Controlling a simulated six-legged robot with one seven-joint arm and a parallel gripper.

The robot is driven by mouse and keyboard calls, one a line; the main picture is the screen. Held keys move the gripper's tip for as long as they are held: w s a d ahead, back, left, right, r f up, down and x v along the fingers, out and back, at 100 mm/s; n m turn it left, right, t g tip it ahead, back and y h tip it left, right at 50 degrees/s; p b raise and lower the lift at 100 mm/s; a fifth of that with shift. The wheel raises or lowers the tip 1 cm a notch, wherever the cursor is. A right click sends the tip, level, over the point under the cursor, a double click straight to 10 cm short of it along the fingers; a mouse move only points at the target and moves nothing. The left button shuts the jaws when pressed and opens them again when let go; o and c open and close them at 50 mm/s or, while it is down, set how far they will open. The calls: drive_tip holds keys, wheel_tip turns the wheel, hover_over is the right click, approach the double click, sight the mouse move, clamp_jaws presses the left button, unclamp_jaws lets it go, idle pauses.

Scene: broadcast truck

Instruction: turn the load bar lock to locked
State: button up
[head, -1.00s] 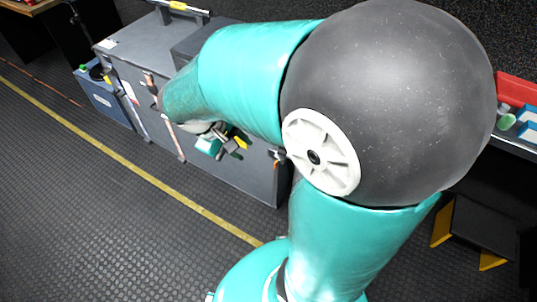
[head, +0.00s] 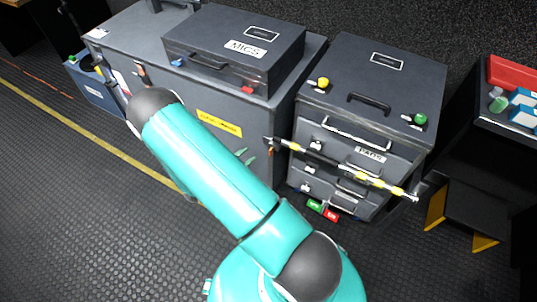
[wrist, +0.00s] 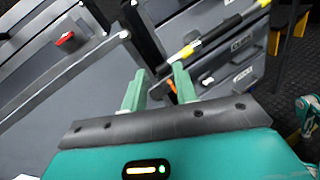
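The load bar (head: 340,167), dark with yellow and pale bands, runs slantwise across the front of the grey drawer cabinet (head: 345,75). It also shows in the wrist view (wrist: 205,42). A small orange-brown piece hangs near the bar's left end (head: 270,148); I cannot tell whether it is the lock, or how the lock is set.
A grey case labelled MICS (head: 235,45) lies on a large grey chest (head: 130,35) to the left. Green and red tags (head: 323,210) sit low at the drawer cabinet. A dark table (head: 485,135) stands at the right. The floor at the front left is open.

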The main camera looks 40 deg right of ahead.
sight(271, 151)
wheel_tip(271, 151, down, 13)
drive_tip(key=s+n+t, duration=0.3)
drive_tip(key=n+t, duration=0.3)
drive_tip(key=n, duration=0.1)
drive_tip(key=x, duration=1.3)
drive_tip(key=shift+w+d, duration=0.2)
clamp_jaws()
